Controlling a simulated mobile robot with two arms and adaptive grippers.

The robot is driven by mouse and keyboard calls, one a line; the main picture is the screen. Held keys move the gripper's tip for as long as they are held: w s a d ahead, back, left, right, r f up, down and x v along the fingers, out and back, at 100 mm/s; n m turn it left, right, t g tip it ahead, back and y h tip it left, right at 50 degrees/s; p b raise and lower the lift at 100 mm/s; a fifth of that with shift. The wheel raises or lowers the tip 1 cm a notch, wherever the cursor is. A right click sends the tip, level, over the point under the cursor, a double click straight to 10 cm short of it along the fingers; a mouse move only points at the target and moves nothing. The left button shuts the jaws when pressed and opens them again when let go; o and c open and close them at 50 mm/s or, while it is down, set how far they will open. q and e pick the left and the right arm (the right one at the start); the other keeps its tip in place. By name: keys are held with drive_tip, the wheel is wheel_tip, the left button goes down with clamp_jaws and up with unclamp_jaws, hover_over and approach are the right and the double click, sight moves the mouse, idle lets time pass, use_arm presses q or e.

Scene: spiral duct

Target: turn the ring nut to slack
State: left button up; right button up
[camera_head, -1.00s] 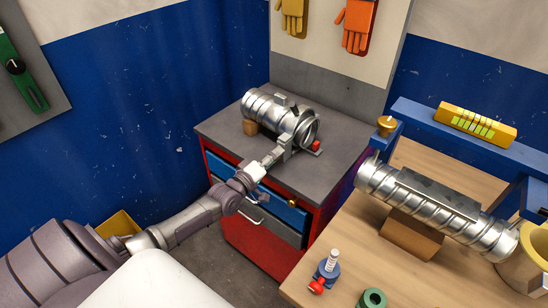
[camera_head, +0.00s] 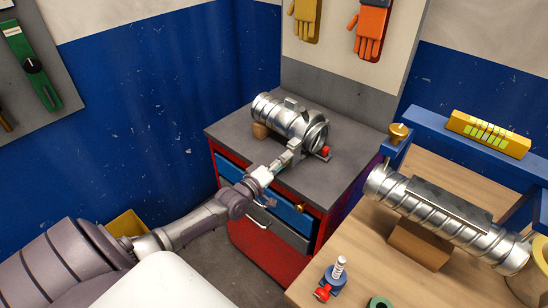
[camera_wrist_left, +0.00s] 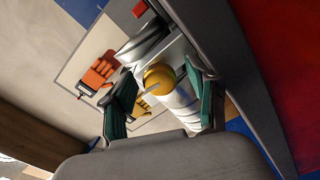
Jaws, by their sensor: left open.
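The ring nut appears to be the round brass-yellow piece (camera_wrist_left: 158,77) in the left wrist view, with a pale mark on its face. My left gripper (camera_wrist_left: 162,88) is open, with one green-padded finger on each side of it. I cannot tell whether the pads touch it. In the head view my left gripper (camera_head: 276,166) is at the front of the short metal duct (camera_head: 290,119), below its open collar. The nut is hidden there behind the gripper and a grey bracket (camera_head: 291,153). My right gripper is not in view.
The short duct lies on a grey-topped red cabinet (camera_head: 229,134) with blue drawers. A red knob (camera_head: 325,151) is beside the collar. A wooden bench (camera_head: 355,255) at right holds a long spiral duct (camera_head: 440,215) and a red-and-blue fitting (camera_head: 333,280).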

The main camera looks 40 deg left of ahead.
use_arm(q)
drive_tip(key=s, duration=1.1)
drive_tip(key=shift+s+a, duration=0.35)
drive_tip(key=shift+a, duration=0.1)
drive_tip(key=s+d+f+m+g+y, duration=0.1)
drive_tip(key=s+f+m+g, duration=0.3)
drive_tip(key=f, duration=0.7)
drive_tip(key=s+d+f+g, duration=0.1)
drive_tip(key=s+f+g, duration=0.1)
drive_tip(key=s+f, duration=0.65)
drive_tip(key=s+f+m+g+y, duration=0.1)
drive_tip(key=s+f+m+g, duration=0.15)
drive_tip(key=f, duration=1.05)
drive_tip(key=s+d+f+m+g, duration=0.2)
drive_tip(key=s+d+f, duration=0.2)
drive_tip(key=s, duration=0.4)
drive_tip(key=s+d+f+m+g, duration=0.3)
drive_tip(key=s+f, duration=0.3)
drive_tip(key=s, duration=0.2)
drive_tip(key=s+d+f+m+g, duration=0.3)
drive_tip(key=s+d+f, duration=0.2)
drive_tip(key=s, duration=0.3)
drive_tip(key=shift+s+d+h, duration=0.35)
drive_tip(key=shift+d+h, duration=0.05)
drive_tip(key=shift+d, duration=0.2)
drive_tip(key=shift+g, duration=0.25)
